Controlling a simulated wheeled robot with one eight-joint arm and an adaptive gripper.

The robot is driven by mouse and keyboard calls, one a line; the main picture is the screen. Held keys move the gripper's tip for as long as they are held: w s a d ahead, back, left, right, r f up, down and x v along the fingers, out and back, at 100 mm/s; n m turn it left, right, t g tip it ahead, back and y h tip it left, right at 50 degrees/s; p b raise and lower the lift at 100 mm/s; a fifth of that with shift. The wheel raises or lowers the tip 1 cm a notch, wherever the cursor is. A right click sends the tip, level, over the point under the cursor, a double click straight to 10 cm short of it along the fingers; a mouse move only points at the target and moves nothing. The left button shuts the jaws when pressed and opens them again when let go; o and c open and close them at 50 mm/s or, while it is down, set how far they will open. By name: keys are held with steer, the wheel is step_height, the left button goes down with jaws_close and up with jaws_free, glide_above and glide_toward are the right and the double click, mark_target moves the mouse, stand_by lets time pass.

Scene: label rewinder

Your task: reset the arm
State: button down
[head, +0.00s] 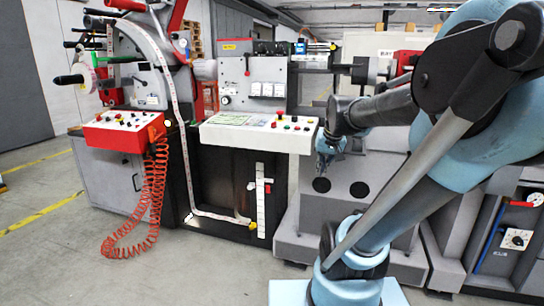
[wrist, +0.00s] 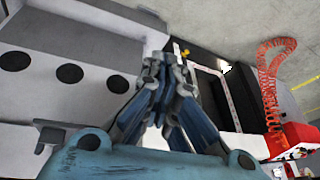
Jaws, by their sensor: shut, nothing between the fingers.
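My gripper (wrist: 165,70) shows in the middle of the wrist view, its blue fingers drawn together with nothing between them. In the head view my gripper (head: 322,170) hangs from my folded arm, in front of the grey machine housing and right of the white control panel. It is small and partly dark there. My blue arm fills the right side of the head view and hides part of the machine behind it.
The label rewinder has a white panel (head: 262,131) with buttons and a red control box (head: 124,130). A coiled orange hose (head: 150,200) hangs to the floor. A grey housing (head: 345,205) with dark round holes stands close to my gripper. Open floor (head: 60,260) lies at left.

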steer(key=s+d+f+n+g+h, duration=0.1)
steer(key=s+d+f+g, duration=0.1)
steer(key=s+f, duration=1)
steer(key=s, duration=0.4)
steer(key=shift+w, duration=0.1)
steer(key=shift+w+f, duration=0.15)
steer(key=shift+w, duration=0.25)
